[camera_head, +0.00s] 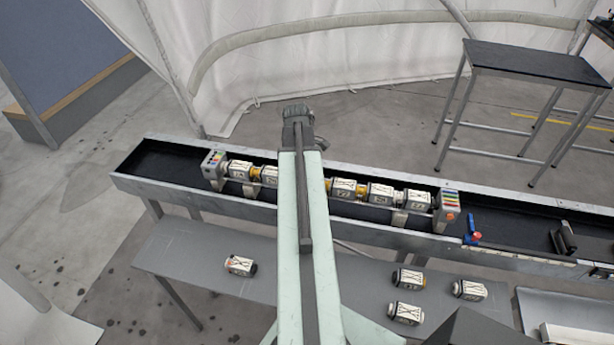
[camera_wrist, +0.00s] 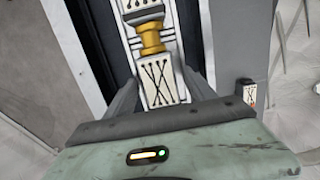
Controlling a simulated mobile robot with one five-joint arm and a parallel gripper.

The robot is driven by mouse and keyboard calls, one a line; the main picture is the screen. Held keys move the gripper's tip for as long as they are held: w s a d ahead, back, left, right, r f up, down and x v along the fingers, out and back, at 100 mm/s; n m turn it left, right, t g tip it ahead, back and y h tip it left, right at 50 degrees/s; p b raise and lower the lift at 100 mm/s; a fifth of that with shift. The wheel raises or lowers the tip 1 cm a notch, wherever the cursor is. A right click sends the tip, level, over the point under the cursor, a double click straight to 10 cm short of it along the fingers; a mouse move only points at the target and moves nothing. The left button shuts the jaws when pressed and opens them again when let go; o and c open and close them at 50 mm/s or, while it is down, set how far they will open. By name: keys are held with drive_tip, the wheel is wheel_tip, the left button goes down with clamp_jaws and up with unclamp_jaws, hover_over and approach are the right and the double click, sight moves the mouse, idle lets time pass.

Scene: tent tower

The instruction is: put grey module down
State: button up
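In the wrist view, my gripper (camera_wrist: 160,78) has one finger on each side of a white-grey module (camera_wrist: 160,82) with black crossed lines. Both fingers look flush with its sides. The module is in line with a yellow-gold joint (camera_wrist: 150,38) and another module (camera_wrist: 140,6) beyond it. In the head view, my gripper (camera_head: 297,114) is over the long dark trough, and my arm hides the middle of the row of modules. Modules show in the row to the left (camera_head: 239,170) and right (camera_head: 381,193) of my arm. I cannot make out the module's underside.
The row lies between two end blocks (camera_head: 213,164) (camera_head: 448,206) in the trough (camera_head: 180,165). A blue-handled clamp (camera_head: 472,230) is to the right. Several loose modules (camera_head: 405,312) lie on the grey front bench (camera_head: 195,255), which has free room. A dark table (camera_head: 535,62) stands behind right.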

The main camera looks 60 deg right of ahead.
wheel_tip(320, 180, up, 12)
drive_tip(key=w+p, duration=0.1)
drive_tip(key=p, duration=1.1)
drive_tip(key=shift+w+a+r, duration=0.15)
drive_tip(key=shift+w+a, duration=0.05)
drive_tip(key=shift+a, duration=0.05)
drive_tip(key=w+a+m, duration=0.1)
drive_tip(key=w+a, duration=0.7)
drive_tip(key=a, duration=0.3)
drive_tip(key=w+a, duration=0.9)
drive_tip(key=a, duration=0.3)
drive_tip(key=w+a+m+t, duration=0.1)
drive_tip(key=w+a+m, duration=0.1)
drive_tip(key=a, duration=2.4)
drive_tip(key=shift+w, duration=0.7)
